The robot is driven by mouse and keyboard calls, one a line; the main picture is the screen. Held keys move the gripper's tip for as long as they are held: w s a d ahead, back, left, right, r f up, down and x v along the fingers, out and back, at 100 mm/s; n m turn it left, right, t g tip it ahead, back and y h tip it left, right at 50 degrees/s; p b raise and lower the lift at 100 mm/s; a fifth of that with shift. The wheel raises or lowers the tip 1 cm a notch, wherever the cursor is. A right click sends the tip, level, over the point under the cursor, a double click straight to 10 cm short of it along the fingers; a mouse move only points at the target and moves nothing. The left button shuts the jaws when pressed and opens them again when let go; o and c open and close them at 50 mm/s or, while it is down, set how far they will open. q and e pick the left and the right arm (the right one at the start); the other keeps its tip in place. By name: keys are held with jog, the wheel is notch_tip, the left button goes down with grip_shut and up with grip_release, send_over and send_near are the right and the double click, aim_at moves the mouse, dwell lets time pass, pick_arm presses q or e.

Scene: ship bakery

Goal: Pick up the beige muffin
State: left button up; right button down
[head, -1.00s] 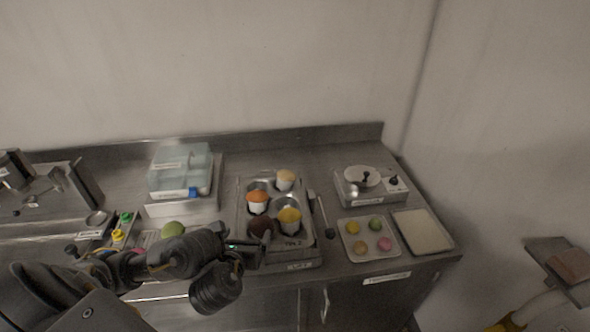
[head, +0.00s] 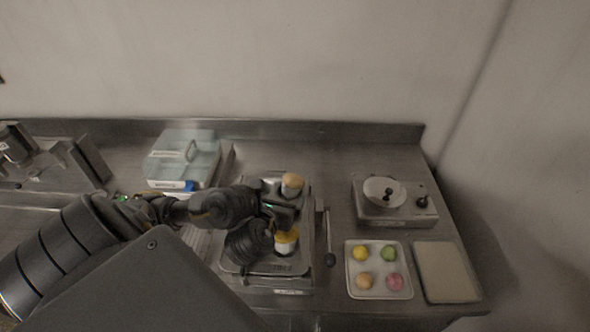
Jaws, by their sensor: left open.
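The beige muffin (head: 292,182) stands upright in a pale cup at the back right of the metal muffin tray (head: 306,262). My left gripper (head: 287,200) is over the tray, just in front of the beige muffin. It is open; its fingers are small and dark, and I cannot tell whether they touch the cup. A yellow-topped muffin (head: 286,238) stands in the tray in front of the gripper. My left arm hides the left part of the tray. My right gripper is out of view.
A dark-handled tool (head: 329,240) lies right of the tray. Farther right are a plate of colored macarons (head: 378,291), a scale-like device (head: 395,212) and a pale flat tray (head: 447,272). A clear lidded box (head: 184,155) stands at the back left.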

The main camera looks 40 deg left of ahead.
aim_at(290, 186)
pick_arm(q)
jog(key=b+x, duration=0.4)
jog(key=shift+f+b, duration=0.4)
jog(key=shift+w+a, duration=0.1)
jog(key=shift+w, duration=0.2)
jog(key=shift+w+a+r+b, duration=0.1)
jog(key=shift+w+r+b, duration=0.1)
jog(key=shift+b, duration=0.15)
jog(key=b+x, duration=0.2)
jog(key=x, duration=0.2)
jog(key=shift+w+f, duration=0.1)
jog(key=shift+f, duration=0.1)
jog(key=shift+w+a+f+b, duration=0.15)
jog(key=shift+w+b, duration=0.15)
jog(key=shift+w, duration=0.2)
jog(key=shift+s, duration=0.1)
jog(key=shift+c, duration=0.6)
jog(key=c, duration=0.7)
